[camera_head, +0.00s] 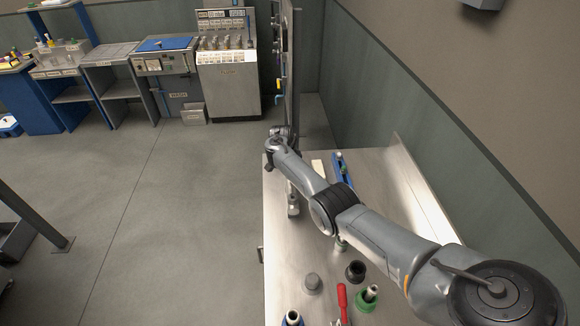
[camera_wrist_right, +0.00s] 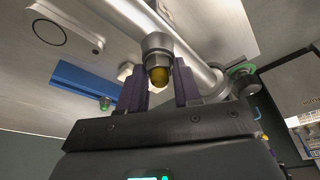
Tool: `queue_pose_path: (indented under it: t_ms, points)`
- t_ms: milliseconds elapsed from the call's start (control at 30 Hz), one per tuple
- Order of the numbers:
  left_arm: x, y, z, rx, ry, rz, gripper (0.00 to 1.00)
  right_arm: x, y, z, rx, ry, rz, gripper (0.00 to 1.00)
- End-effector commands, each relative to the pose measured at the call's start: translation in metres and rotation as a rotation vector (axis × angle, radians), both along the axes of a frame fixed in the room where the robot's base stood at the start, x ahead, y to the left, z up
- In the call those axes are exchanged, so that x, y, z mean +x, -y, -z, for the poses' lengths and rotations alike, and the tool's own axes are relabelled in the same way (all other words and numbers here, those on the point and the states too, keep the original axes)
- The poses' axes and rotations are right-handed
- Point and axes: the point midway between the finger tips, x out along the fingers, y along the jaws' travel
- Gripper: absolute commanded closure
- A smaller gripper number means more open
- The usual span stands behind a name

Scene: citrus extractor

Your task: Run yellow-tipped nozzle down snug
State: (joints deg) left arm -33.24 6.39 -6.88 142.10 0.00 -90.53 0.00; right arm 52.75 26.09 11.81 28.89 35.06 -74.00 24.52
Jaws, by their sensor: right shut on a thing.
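In the right wrist view, the yellow-tipped nozzle (camera_wrist_right: 158,74) has a grey metal collar (camera_wrist_right: 157,43) and sits against a silver pipe (camera_wrist_right: 188,60). My right gripper (camera_wrist_right: 160,82) has its two dark purple fingers either side of the nozzle and is shut on it. Whether the nozzle's collar is fully seated on the pipe cannot be told. In the head view, my right arm reaches away over the steel bench, its wrist (camera_head: 282,143) beside a tall upright panel (camera_head: 288,75). The nozzle is hidden there. My left gripper is not in view.
The steel bench (camera_head: 280,240) carries a grey knob (camera_head: 312,282), a black cup (camera_head: 355,271), a red-handled tool (camera_head: 342,297), a green-based fitting (camera_head: 366,301) and a blue item (camera_head: 343,172). A wall stands right.

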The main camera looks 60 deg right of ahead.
Motion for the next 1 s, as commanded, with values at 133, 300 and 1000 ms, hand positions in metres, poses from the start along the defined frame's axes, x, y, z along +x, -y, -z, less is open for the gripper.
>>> queue_pose_path:
  t_ms: [133,300,1000]
  points:
    - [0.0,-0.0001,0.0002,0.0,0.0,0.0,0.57,-0.0006,0.0004,-0.0003,0.001,-0.003,0.152,0.84]
    - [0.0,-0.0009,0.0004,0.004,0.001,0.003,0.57,-0.001,0.0006,0.0006,-0.001,-0.004,0.276,0.84]
    - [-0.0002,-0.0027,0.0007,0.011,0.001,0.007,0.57,-0.0014,-0.0001,0.0022,-0.001,-0.003,0.428,0.84]
